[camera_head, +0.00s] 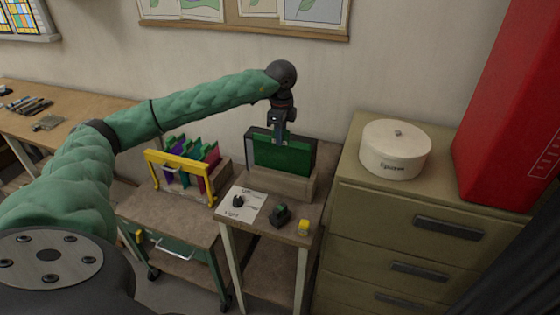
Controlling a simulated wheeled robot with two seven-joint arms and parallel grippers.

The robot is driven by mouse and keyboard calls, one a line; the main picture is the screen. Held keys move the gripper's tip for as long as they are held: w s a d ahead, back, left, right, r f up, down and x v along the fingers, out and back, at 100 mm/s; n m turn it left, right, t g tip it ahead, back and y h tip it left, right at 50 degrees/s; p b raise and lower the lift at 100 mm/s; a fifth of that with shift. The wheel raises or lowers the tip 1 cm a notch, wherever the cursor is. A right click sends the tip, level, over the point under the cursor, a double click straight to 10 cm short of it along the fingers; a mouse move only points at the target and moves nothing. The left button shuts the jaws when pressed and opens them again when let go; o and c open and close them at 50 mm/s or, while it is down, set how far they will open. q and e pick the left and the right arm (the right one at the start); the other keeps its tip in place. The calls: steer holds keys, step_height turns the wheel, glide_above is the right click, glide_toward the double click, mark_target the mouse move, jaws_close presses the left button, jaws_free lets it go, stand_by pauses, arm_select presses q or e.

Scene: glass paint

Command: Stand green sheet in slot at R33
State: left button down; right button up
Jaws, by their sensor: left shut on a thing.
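My left gripper (280,136) points down over the small wooden table and is shut at the top edge of an upright dark green sheet (284,156). The sheet is at a pale wooden block (288,188) on that table, and its lower edge is close to or in the block; I cannot tell which. A darker panel edge shows at its left. No R33 label is readable. A rack (183,160) with a yellow front rail stands to the left and holds several coloured sheets upright. My right gripper is not in view.
A paper card (241,203), a small dark object (279,215) and a small yellow object (303,228) lie in front of the block. A drawer cabinet (395,225) with a round white tin (395,149) stands close on the right. A workbench (75,120) is at the far left.

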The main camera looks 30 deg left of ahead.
arm_select(q)
steer(key=shift+f+b, duration=0.2)
steer(key=shift+b, duration=0.1)
stand_by(0.6)
steer(key=c, duration=1.2)
jaws_free()
steer(key=shift+c, duration=0.2)
steer(key=shift+r, duration=0.1)
steer(key=shift+r+p, duration=1.3)
steer(key=shift+r, duration=2.1)
steer(key=shift+o, duration=0.2)
